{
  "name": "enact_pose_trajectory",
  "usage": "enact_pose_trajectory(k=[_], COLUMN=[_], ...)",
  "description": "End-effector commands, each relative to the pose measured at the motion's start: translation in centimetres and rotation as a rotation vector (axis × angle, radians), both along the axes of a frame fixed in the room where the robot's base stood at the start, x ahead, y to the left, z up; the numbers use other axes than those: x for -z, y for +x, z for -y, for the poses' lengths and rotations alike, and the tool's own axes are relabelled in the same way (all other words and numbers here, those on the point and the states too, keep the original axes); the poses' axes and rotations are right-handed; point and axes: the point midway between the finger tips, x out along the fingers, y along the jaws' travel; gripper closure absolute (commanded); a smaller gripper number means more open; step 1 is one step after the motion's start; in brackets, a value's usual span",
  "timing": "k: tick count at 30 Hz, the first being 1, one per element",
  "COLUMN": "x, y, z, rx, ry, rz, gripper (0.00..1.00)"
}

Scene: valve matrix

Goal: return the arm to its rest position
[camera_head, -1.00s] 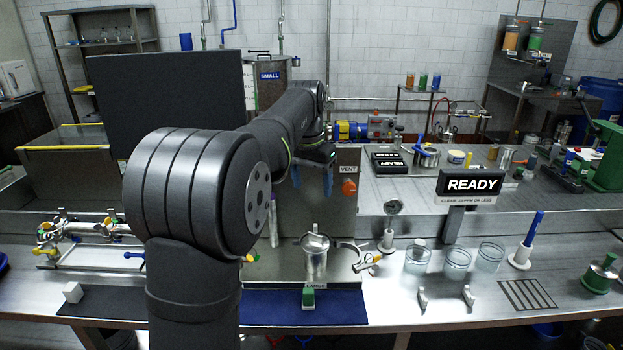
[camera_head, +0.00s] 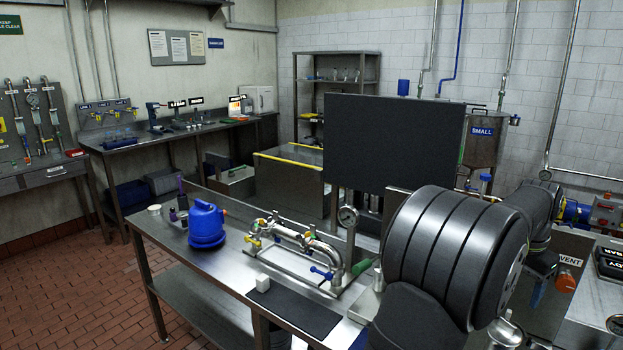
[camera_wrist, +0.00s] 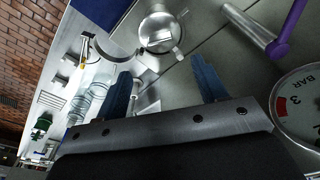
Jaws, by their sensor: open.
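My gripper shows in the wrist view (camera_wrist: 163,88) with its two blue fingers apart and nothing between them. In the head view the blue fingers (camera_head: 537,294) hang at the right, partly behind my own arm. A steel vessel with a lid handle (camera_wrist: 160,30) stands beyond the fingertips in the wrist view, apart from them. A purple-handled steel lever (camera_wrist: 277,42) and a round pressure gauge marked BAR (camera_wrist: 300,105) are to the right of the fingers there.
In the head view a pipe assembly with yellow and blue handles (camera_head: 295,245) and a blue jug (camera_head: 206,222) stand on the bench at the left. A dark upright panel (camera_head: 392,143) rises behind. An orange VENT knob (camera_head: 566,281) is close to my gripper.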

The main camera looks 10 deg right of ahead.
Motion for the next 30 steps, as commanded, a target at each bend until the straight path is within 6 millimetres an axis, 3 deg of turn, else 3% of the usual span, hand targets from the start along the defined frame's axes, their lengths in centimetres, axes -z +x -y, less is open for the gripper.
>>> enact_pose_trajectory(k=[9,15,19,30], x=[6.5,9.4,10.4,9.8], y=[0.2,0.3,0.3,0.3], z=[0.7,1.1,1.2,1.2], rx=[0.0,0.0,0.0,0.0], ry=[0.003,0.002,0.001,-0.001], rz=[-0.002,-0.001,0.0,0.0], gripper=[0.35,0.35,0.35,0.35])
